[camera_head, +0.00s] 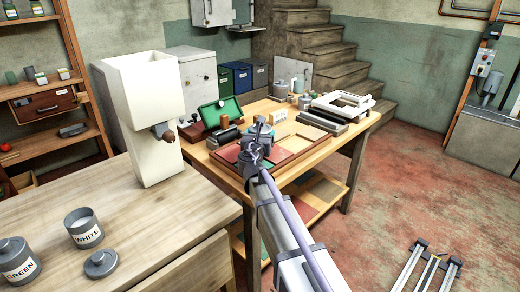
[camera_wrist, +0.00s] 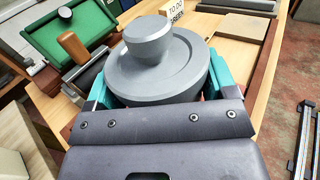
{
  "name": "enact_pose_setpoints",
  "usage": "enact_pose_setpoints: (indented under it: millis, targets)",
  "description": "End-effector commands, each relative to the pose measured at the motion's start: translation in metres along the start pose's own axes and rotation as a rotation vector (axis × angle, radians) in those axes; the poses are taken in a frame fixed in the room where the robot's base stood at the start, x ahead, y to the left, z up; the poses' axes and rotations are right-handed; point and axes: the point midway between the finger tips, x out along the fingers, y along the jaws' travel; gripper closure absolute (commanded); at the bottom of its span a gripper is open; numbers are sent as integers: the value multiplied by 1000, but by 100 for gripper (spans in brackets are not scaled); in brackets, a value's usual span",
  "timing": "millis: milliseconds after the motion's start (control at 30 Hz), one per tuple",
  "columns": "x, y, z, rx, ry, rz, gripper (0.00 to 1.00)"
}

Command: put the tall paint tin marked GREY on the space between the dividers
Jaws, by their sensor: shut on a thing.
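My gripper (camera_wrist: 158,88) is shut on a round grey tin (camera_wrist: 160,72), with a teal finger on each side. The tin's lid and knob face the wrist camera, and no label shows, so I cannot read GREY on it. In the head view my gripper (camera_head: 258,146) is over the far wooden table, above a low brown tray (camera_head: 292,160) with coloured panels. The tin is hard to make out there. I cannot clearly make out the dividers or the space between them; my arm and gripper hide part of the tray.
On the near bench stand tins marked GREEN (camera_head: 18,262) and WHITE (camera_head: 84,230), beside a loose grey lid (camera_head: 101,264). A tall white machine (camera_head: 140,110) stands left. Near the tin are a green tray (camera_wrist: 68,38), a wooden-handled roller (camera_wrist: 75,47) and a TO DO sign (camera_wrist: 172,9).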

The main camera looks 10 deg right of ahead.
Motion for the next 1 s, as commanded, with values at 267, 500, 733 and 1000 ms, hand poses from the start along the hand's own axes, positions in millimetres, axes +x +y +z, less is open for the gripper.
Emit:
enact_pose_setpoints:
  millis: [267,500,733,1000]
  targets:
    - [0,0,-20,0,0,0,72]
    - [0,0,-25,0,0,0,20]
    - [0,0,-25,0,0,0,0]
    - [0,0,-17,0,0,0,0]
